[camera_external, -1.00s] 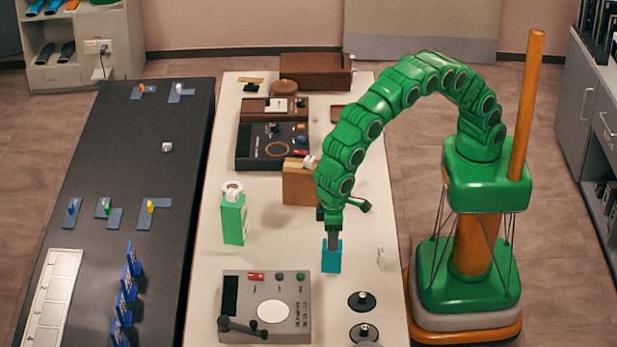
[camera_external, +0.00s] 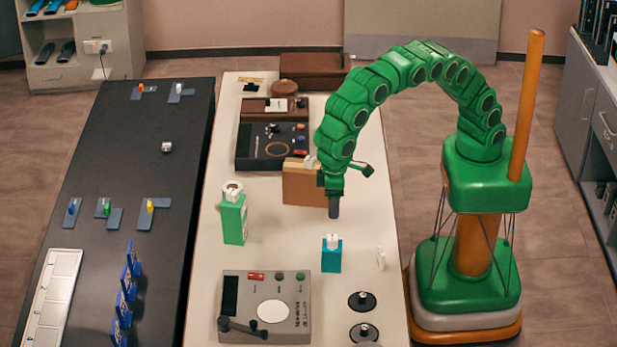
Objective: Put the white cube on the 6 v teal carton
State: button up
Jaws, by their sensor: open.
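The teal carton (camera_external: 331,261) stands upright on the white table (camera_external: 290,240), right of its middle. A small white cube-like piece (camera_external: 332,241) sits on top of the carton. My gripper (camera_external: 334,214) is open, pointing down in the air above and just behind the carton, apart from the white piece. Its fingertips are too small to make out clearly. Any lettering on the teal carton is too small to read.
A green carton (camera_external: 234,219) with a white top stands left of the teal one. A tan box (camera_external: 302,184) stands behind, close to my gripper. A grey device (camera_external: 266,305) and black discs (camera_external: 362,301) are in front. A small white upright piece (camera_external: 380,257) stands at right.

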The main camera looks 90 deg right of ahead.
jog(key=shift+d, duration=0.1)
jog(key=d+r, duration=0.3)
jog(key=d, duration=0.6)
jog(key=d+r, duration=0.2)
jog(key=d, duration=0.7)
jog(key=s+d+r, duration=0.2)
jog(key=s+d, duration=0.2)
jog(key=d, duration=0.4)
jog(key=s+d+r, duration=0.1)
jog(key=s+d, duration=0.4)
jog(key=d, duration=0.4)
jog(key=s+d+f, duration=0.1)
jog(key=s+d, duration=0.4)
jog(key=s, duration=0.3)
jog(key=s+d+f+g, duration=0.1)
jog(key=s+d+f, duration=0.1)
jog(key=s+d, duration=0.3)
jog(key=s+d+f, duration=0.1)
jog(key=s+d, duration=0.4)
jog(key=s, duration=0.8)
jog(key=shift+f+g, duration=0.35)
jog(key=shift+g, duration=0.05)
